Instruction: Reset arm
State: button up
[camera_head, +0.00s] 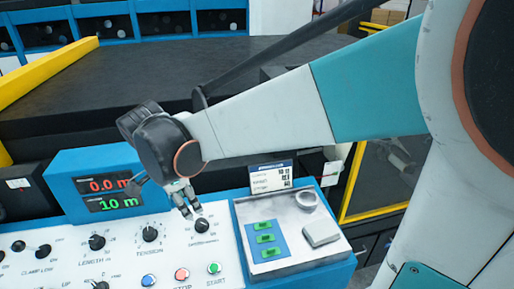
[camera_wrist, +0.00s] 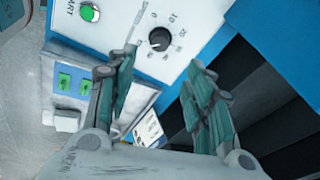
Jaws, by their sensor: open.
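My arm reaches in from the right in the head view. My gripper (camera_head: 184,198) hangs over the upper right part of the white control panel (camera_head: 120,262), close to a black knob (camera_head: 201,225). In the wrist view my gripper (camera_wrist: 165,75) has its two green-padded fingers spread wide apart, with nothing between them. The same knob (camera_wrist: 160,39) shows beyond the fingertips, apart from them. I cannot tell the exact height of the fingers above the panel.
A display box (camera_head: 65,175) reads 0.0 m and 10 m. A sign (camera_head: 271,176) stands behind the tray. Yellow rails (camera_head: 50,70) flank the machine.

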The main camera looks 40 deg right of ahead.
jog(key=s+d+r+n+t+y, duration=0.2)
jog(key=s+n+t, duration=0.3)
jog(key=s+n, duration=0.8)
jog(key=d+n, duration=0.1)
jog(key=n, duration=0.5)
jog(key=shift+s+t+y, duration=0.3)
